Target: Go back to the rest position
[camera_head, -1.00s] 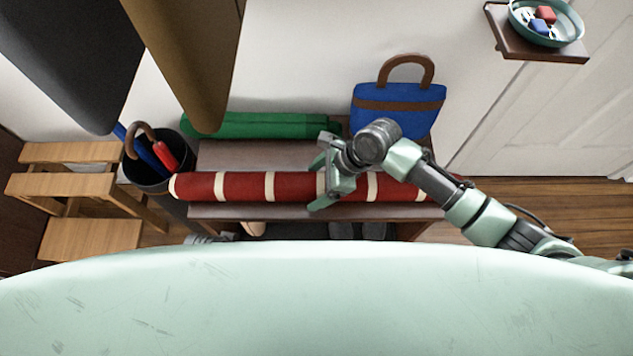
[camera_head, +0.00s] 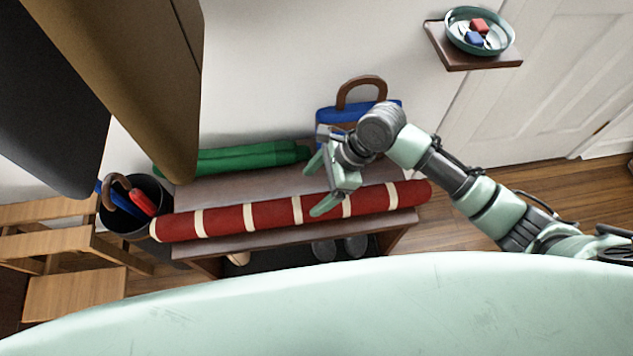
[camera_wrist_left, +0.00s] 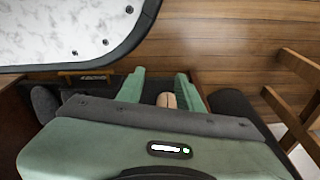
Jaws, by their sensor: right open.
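My right gripper (camera_head: 318,186) is open, with its fingers spread. It appears over a red roll with cream stripes (camera_head: 271,215), which lies along the front of a low dark bench (camera_head: 240,187). I cannot tell how far above the roll the fingers are. Nothing shows held between them. My left gripper (camera_wrist_left: 160,82) shows in the left wrist view with its two green fingers apart. A tan object (camera_wrist_left: 167,100) appears between them, seemingly beyond and not gripped. My left gripper does not show in the head view.
A green roll (camera_head: 230,158) and a blue bag (camera_head: 340,113) are at the bench's back. An umbrella bin (camera_head: 150,190) and wooden steps (camera_head: 75,295) stand left. Hanging panels (camera_head: 130,70) fill the upper left. A wall shelf (camera_head: 470,58) holds a dish (camera_head: 505,40). Floor shows at right.

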